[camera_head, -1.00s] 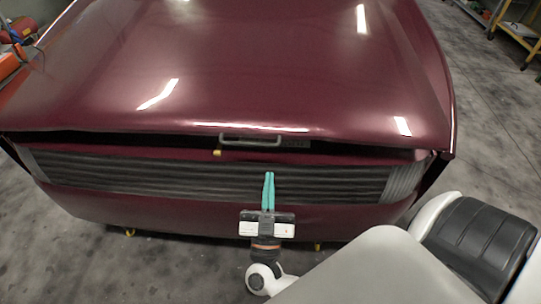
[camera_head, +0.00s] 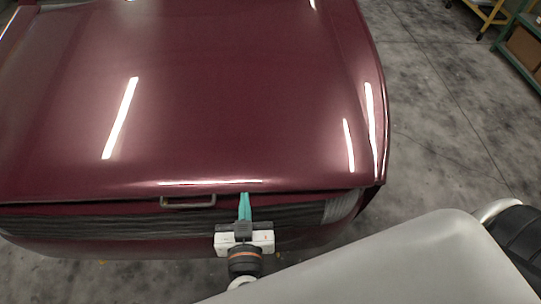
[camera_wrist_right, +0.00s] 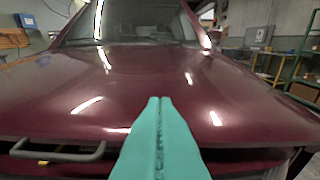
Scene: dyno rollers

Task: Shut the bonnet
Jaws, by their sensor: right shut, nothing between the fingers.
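The dark red bonnet (camera_head: 210,100) of the car fills most of the head view and also shows in the wrist view (camera_wrist_right: 225,105). A grey bar handle (camera_head: 188,201) sits at its front edge. A dark strip runs under the edge, above the grille (camera_head: 110,222); I cannot tell whether the bonnet is fully down. My right gripper (camera_head: 244,197) is shut and empty, its teal fingers pointing at the front edge, to the right of the handle. In the wrist view the fingers (camera_wrist_right: 160,100) overlap the bonnet; contact is unclear. My left gripper is not in view.
A yellow tab (camera_wrist_right: 42,162) shows beneath the handle in the wrist view. Bare concrete floor (camera_head: 450,130) lies to the right of the car. Green shelving (camera_head: 510,60) stands at the far right.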

